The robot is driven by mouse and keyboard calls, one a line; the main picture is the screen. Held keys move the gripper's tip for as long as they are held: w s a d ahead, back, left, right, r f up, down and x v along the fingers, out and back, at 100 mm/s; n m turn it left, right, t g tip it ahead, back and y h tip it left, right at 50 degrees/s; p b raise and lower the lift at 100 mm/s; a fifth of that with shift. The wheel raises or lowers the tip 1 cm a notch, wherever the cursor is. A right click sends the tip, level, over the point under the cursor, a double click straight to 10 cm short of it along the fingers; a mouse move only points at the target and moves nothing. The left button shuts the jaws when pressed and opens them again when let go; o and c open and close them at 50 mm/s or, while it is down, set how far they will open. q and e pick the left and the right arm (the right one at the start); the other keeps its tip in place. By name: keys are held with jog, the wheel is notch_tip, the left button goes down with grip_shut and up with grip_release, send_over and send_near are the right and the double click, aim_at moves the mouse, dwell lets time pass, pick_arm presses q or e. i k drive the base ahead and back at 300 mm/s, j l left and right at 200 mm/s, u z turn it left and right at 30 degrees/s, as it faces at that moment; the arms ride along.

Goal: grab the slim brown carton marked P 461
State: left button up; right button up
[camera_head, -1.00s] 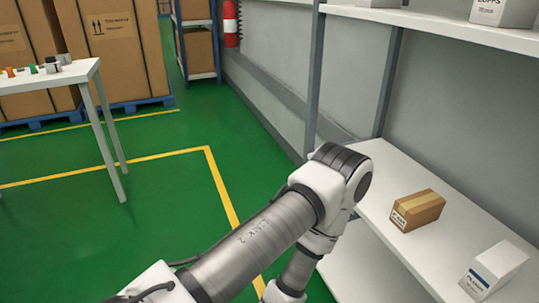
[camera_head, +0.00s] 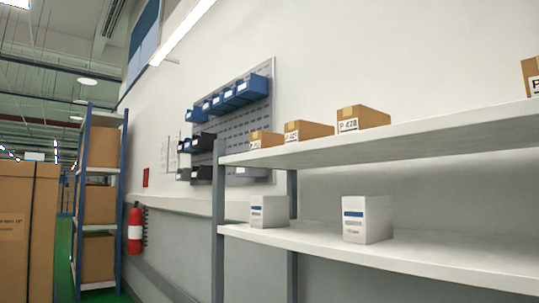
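Several small brown cartons stand on the upper shelf board. The leftmost carton (camera_head: 266,139) has a label too small to read fully. The carton beside it (camera_head: 308,131) has a label starting with P that I cannot read for certain. A larger-looking carton (camera_head: 362,119) to its right has a label that looks like P-428 or similar. Another carton (camera_head: 531,76) is cut off at the right edge, with only the start of its label showing. I cannot make out P 461 on any of them. Neither of my grippers is in view.
Two white boxes, one left (camera_head: 270,211) and one right (camera_head: 367,219), stand on the lower board (camera_head: 440,250) of the grey rack. Blue and black bins (camera_head: 228,97) hang on the wall behind. A fire extinguisher (camera_head: 135,228) and a blue-framed rack (camera_head: 98,195) are at the left.

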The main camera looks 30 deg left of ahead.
aim_at(258, 140)
jog(key=k+j, duration=0.1)
jog(key=j, duration=0.25)
jog(key=k+j, duration=0.1)
jog(key=j, duration=0.25)
jog(key=k+j, duration=0.1)
jog(key=j, duration=0.2)
jog(key=k+j, duration=0.1)
jog(key=j, duration=0.25)
